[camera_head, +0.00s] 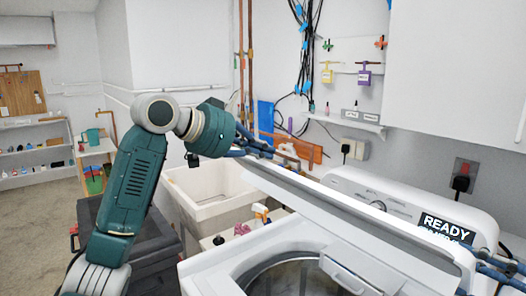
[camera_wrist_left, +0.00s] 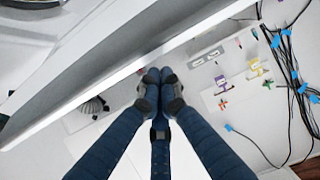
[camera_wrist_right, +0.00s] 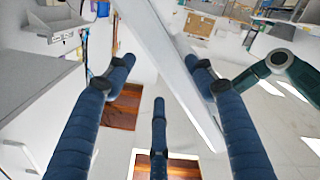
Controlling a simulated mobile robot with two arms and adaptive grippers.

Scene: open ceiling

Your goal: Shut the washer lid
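The white washer (camera_head: 215,270) stands at the lower right in the head view, its drum opening partly visible. Its lid (camera_head: 350,212) is raised and seen nearly edge-on, slanting across the opening. The lid also shows in the left wrist view (camera_wrist_left: 85,60) and the right wrist view (camera_wrist_right: 175,65). My left gripper (camera_wrist_left: 155,78) is at the lid's left end; its blue fingers are together, tips near the lid's edge, contact unclear. My right gripper (camera_wrist_right: 160,70) is at the lid's right end, fingers spread, with the lid showing between them. The lid hides part of the washer's top.
The control panel (camera_head: 400,205) reading "READY" stands behind the lid. A white sink (camera_head: 205,190) and a dark bin (camera_head: 150,245) are to the left. A spray bottle (camera_head: 262,213) stands left of the washer. A wall cabinet (camera_head: 460,70) hangs above.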

